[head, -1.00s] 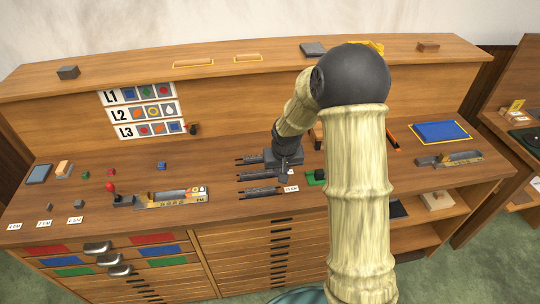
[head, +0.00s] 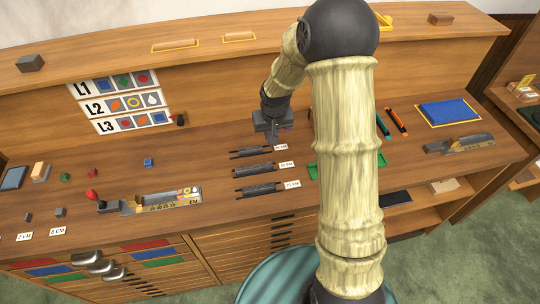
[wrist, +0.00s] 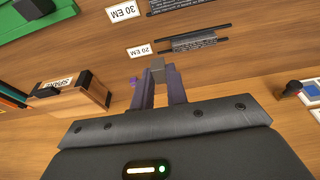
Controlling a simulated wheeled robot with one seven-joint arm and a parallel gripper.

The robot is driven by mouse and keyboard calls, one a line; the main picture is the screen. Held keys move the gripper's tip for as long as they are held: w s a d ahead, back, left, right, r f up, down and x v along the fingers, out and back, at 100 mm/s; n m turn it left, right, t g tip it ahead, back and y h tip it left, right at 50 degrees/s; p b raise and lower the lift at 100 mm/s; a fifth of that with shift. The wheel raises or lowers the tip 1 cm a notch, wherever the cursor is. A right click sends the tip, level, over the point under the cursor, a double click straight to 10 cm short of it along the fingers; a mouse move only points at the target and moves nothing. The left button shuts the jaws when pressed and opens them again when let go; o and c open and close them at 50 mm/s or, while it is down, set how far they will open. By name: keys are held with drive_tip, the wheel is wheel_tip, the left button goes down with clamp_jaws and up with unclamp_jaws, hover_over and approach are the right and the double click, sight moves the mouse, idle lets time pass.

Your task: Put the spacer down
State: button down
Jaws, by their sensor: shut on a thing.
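My gripper (wrist: 155,82) is shut on a small grey spacer (wrist: 157,65), seen between its purple fingertips in the wrist view. In the head view my gripper (head: 272,128) is over the worktop, behind the dark slotted racks; the spacer cannot be made out there. The nearest rack shows in the wrist view (wrist: 193,40) just beyond the fingertips, beside a "20 EM" label (wrist: 141,50). Two more small grey blocks (head: 60,212) (head: 28,217) sit at the worktop's left front, behind white labels. Whether the held spacer touches the wood is unclear.
A wooden box with a printed label (wrist: 70,97) stands left of my gripper in the wrist view, and a green tray (wrist: 35,18) lies beyond it. A metal composing stick (head: 160,201) lies left of the racks. Bare worktop (head: 205,160) lies between.

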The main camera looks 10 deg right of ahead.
drive_tip(key=p, duration=0.1)
hover_over(271, 157)
drive_tip(key=shift+s+a+f, duration=0.1)
drive_tip(key=shift+s+f, duration=0.15)
drive_tip(key=shift+f, duration=1.25)
drive_tip(key=shift+s+f, duration=0.2)
drive_tip(key=shift+f, duration=1.25)
drive_tip(key=shift+f+p, duration=0.4)
drive_tip(key=shift+f, duration=1.65)
drive_tip(key=shift+f, duration=0.2)
drive_tip(key=c, duration=1.4)
unclamp_jaws()
drive_tip(key=shift+r, duration=0.1)
